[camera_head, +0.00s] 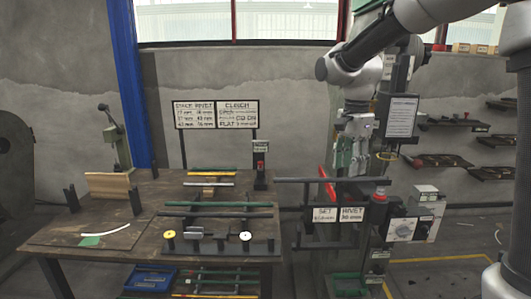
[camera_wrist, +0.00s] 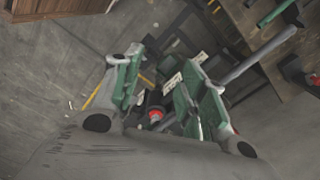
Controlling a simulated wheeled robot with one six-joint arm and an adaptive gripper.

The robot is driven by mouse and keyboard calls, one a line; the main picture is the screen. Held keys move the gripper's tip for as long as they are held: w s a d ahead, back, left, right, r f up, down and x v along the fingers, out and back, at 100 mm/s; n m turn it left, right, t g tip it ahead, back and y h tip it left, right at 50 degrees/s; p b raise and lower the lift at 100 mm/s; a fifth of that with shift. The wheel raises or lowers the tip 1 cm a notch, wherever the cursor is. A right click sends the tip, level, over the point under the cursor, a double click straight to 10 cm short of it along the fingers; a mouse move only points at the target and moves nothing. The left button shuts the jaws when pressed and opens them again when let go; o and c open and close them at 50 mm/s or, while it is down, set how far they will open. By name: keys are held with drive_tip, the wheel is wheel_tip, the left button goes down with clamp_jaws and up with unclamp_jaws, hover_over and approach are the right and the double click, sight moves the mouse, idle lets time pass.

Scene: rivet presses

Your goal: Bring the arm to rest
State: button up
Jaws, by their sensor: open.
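My arm reaches in from the upper right of the head view, and my gripper (camera_head: 350,166) hangs down in front of the rivet press on the right. In the wrist view my gripper (camera_wrist: 165,78) shows its two green-padded fingers spread apart with nothing held between them. Below and beyond the fingers lie the press's red-topped button (camera_wrist: 155,114) and dark bars. In the head view the same red button (camera_head: 379,195) sits just right of and below the gripper. Whether any finger touches the press cannot be told.
A workbench (camera_head: 120,255) with several rods and fixtures stands left of the press. A control box (camera_head: 408,229) sits right of the press. A horizontal dark bar (camera_head: 300,180) extends left below the gripper. Wall shelves (camera_head: 455,125) are at the right. Open floor shows at lower right.

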drive_tip(key=s+d+n+t, duration=0.1)
drive_tip(key=s+d+n, duration=0.3)
drive_tip(key=s, duration=0.4)
drive_tip(key=s+d+r+n+t, duration=0.1)
drive_tip(key=s+d+n, duration=0.3)
drive_tip(key=s, duration=0.4)
drive_tip(key=s+d+r+n+t, duration=0.1)
drive_tip(key=s+d+n+t, duration=0.1)
drive_tip(key=s+d+n, duration=0.2)
drive_tip(key=s+d, duration=0.2)
drive_tip(key=s, duration=0.2)
drive_tip(key=shift+s+n, duration=0.35)
drive_tip(key=shift+n, duration=0.05)
